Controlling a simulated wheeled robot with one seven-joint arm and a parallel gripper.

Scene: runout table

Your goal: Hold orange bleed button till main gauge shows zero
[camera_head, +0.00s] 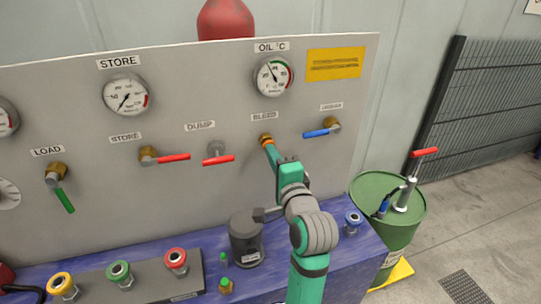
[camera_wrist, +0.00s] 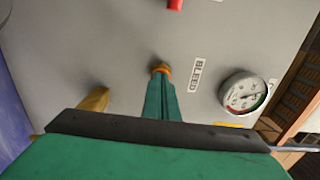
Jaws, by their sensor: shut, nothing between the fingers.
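The orange bleed button (camera_head: 264,136) is on the grey panel under the BLEED label (camera_head: 264,117). My gripper (camera_head: 269,146) is shut and empty, its teal fingertips at the button. In the wrist view the orange button (camera_wrist: 160,68) rims the far end of my closed fingers (camera_wrist: 160,84). The tips seem to touch it and partly hide it; whether it is pressed in I cannot tell. No gauge in view reads as labelled main. Two dials are cut off at the left edge of the head view, an upper one (camera_head: 6,118) and a lower one (camera_head: 8,193).
The STORE gauge (camera_head: 126,94) and OIL gauge (camera_head: 273,77) sit on the panel. Red-handled STORE (camera_head: 173,158) and DUMP (camera_head: 218,160) valves are left of my gripper; a blue-handled valve (camera_head: 318,133) is right. A dark cylinder (camera_head: 246,240) stands below. A green drum (camera_head: 407,222) is at right.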

